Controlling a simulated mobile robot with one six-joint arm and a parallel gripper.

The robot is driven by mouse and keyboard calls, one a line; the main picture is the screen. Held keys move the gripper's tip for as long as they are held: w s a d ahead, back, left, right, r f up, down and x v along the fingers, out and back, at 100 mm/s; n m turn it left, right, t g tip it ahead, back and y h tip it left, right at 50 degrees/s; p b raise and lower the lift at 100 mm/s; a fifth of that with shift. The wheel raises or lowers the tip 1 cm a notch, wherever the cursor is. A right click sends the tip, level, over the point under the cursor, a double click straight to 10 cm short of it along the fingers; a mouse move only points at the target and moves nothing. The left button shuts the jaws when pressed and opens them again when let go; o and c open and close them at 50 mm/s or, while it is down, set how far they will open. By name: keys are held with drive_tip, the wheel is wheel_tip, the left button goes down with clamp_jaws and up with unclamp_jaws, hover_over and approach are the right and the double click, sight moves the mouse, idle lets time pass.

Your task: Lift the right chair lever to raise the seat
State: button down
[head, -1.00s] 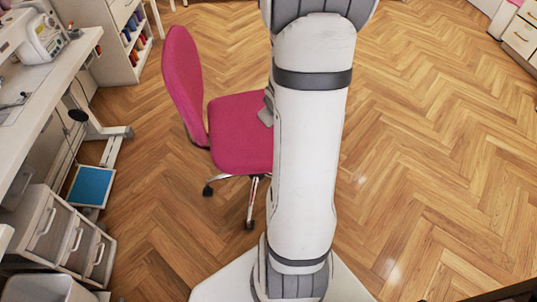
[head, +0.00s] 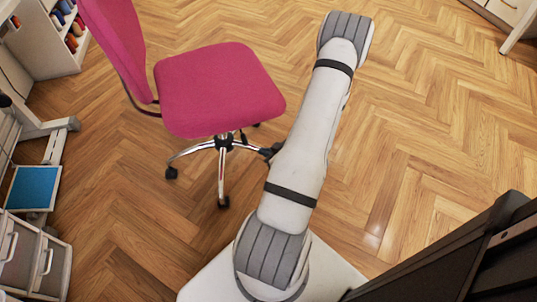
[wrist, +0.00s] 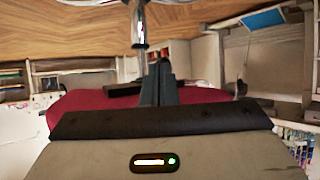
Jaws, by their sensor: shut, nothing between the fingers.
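The pink office chair (head: 215,90) stands left of my arm in the head view, seat level, on a chrome base. My gripper (head: 270,152) is low beside the seat's right side, partly hidden by my arm. In the wrist view, which looks upside down, my gripper (wrist: 161,66) is shut and empty, pointing toward the chrome column (wrist: 139,25). The seat (wrist: 75,97) shows as a dark red band behind it. A dark part (wrist: 125,89) shows against the seat left of the fingers; I cannot tell whether it is the lever. No contact is clear.
A blue-topped pedal or panel (head: 32,187) and a drawer unit (head: 35,255) stand at the left. A shelf with thread spools (head: 55,40) is at the upper left. A black panel (head: 450,255) fills the lower right. The wooden floor right of my arm is clear.

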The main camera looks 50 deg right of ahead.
drive_tip(key=b+x, duration=0.3)
drive_tip(key=x, duration=0.6)
drive_tip(key=shift+r, duration=0.15)
drive_tip(key=shift+r+p, duration=3.55)
drive_tip(key=shift+r, duration=1.45)
drive_tip(key=shift+f+b, duration=2.2)
drive_tip(key=shift+f, duration=0.6)
drive_tip(key=s+a+b, duration=0.1)
drive_tip(key=s+a, duration=0.3)
drive_tip(key=s, duration=0.5)
